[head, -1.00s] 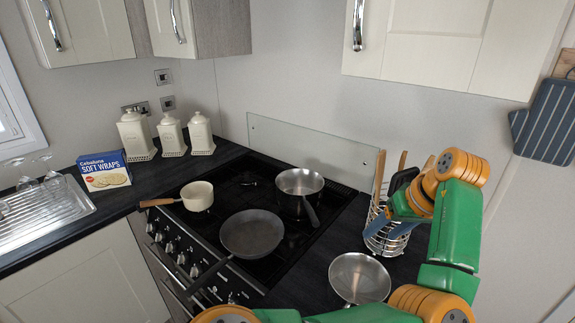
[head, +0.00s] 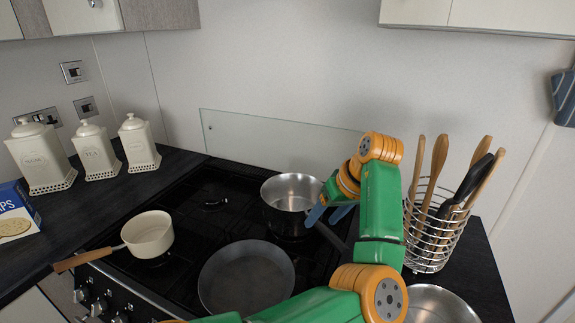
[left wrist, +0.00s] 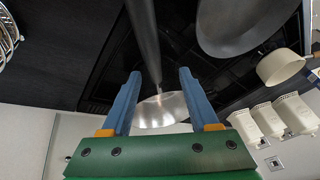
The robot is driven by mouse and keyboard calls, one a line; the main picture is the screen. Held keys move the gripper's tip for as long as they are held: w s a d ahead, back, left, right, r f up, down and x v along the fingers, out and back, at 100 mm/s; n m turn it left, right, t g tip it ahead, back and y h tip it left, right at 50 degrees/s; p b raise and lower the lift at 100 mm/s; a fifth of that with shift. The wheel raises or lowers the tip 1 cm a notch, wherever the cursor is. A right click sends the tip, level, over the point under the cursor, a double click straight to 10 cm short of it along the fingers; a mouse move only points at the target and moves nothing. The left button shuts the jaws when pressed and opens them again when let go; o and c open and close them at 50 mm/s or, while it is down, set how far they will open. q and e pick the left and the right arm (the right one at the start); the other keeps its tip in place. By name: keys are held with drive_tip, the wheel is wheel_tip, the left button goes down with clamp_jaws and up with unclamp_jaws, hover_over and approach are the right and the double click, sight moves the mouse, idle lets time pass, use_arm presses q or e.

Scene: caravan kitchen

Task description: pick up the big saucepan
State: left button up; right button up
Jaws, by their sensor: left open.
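The big saucepan (head: 287,192) is steel with a dark handle and stands upright at the back right of the hob. Its handle (head: 332,236) points toward the front right, partly hidden by my left arm. My left gripper (head: 327,213) is open and empty, over the handle near the pan's rim. In the left wrist view the handle (left wrist: 144,35) runs between the lines of my two blue fingers (left wrist: 160,74), with the pan (left wrist: 163,112) past them. I cannot tell whether the fingertips straddle it in depth. My right gripper is not in view.
A dark frying pan (head: 246,278) and a small cream saucepan (head: 148,234) are on the hob (head: 205,205). A wire utensil holder (head: 433,240) stands close right of my arm. A steel pan (head: 438,305) lies in front of it. Cream canisters (head: 96,152) stand at left.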

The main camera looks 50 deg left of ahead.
use_arm(q)
drive_tip(key=shift+f, duration=0.3)
drive_tip(key=p+x, duration=0.1)
drive_tip(key=x, duration=0.2)
drive_tip(key=p+x, duration=0.1)
drive_tip(key=x, duration=0.2)
drive_tip(key=shift+w+d, duration=0.15)
drive_tip(key=shift+w, duration=0.1)
drive_tip(key=shift+f, duration=0.35)
clamp_jaws()
drive_tip(key=shift+r, duration=0.1)
idle(0.3)
